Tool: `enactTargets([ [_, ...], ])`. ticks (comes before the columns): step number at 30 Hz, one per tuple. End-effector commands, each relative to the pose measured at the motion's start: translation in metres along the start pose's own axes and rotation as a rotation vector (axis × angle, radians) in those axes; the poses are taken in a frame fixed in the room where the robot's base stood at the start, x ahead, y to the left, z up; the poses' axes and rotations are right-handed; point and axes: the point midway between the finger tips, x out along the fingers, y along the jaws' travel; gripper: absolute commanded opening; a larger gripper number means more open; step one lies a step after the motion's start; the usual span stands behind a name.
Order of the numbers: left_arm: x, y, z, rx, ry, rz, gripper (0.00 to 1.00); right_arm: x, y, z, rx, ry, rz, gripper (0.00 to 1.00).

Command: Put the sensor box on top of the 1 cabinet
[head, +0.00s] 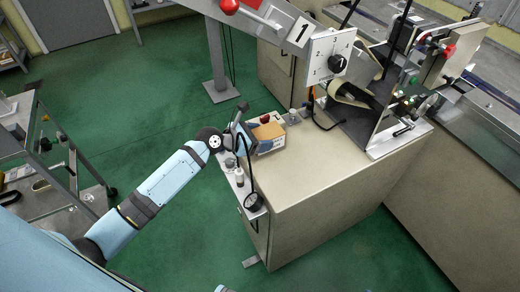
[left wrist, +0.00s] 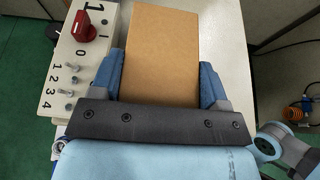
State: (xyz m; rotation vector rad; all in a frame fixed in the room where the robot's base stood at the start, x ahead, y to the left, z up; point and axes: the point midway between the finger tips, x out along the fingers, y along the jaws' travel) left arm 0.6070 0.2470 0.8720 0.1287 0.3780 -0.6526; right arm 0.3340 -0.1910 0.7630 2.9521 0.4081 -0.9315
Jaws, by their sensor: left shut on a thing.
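The sensor box, a brown cardboard box (head: 268,132), is between the fingers of my left gripper (head: 250,135). In the left wrist view the box (left wrist: 163,45) fills the space between the blue fingers of the left gripper (left wrist: 160,82), one on each side. The box is over the left part of the beige cabinet top (head: 325,170), near its back left edge. I cannot tell whether its underside touches the top. The left wrist view shows the pale cabinet top (left wrist: 268,18) beside the box. My right gripper is not in view.
A control panel with a red knob and a "1" (left wrist: 83,50) stands close to the left of the box. A machine (head: 385,100) occupies the back right. The front top is clear.

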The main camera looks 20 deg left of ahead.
Motion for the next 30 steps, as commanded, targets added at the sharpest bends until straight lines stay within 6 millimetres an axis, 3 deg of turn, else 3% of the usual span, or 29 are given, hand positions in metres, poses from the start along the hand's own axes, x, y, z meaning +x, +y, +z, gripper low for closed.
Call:
enactTargets([
  [12,0.018,0.0,-0.043,0.0,0.0,0.0,0.43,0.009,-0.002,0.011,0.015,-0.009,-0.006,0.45],
  [23,0.019,0.0,-0.045,0.0,0.0,0.001,0.43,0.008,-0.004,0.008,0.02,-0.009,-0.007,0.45],
  [24,0.019,0.0,-0.046,0.0,0.0,0.001,0.71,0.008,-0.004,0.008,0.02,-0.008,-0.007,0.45],
  [27,0.019,0.0,-0.046,0.0,0.0,0.001,0.94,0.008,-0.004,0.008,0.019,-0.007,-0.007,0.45],
  [30,0.019,0.0,-0.046,0.0,0.0,0.001,0.94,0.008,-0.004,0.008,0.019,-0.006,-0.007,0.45],
])
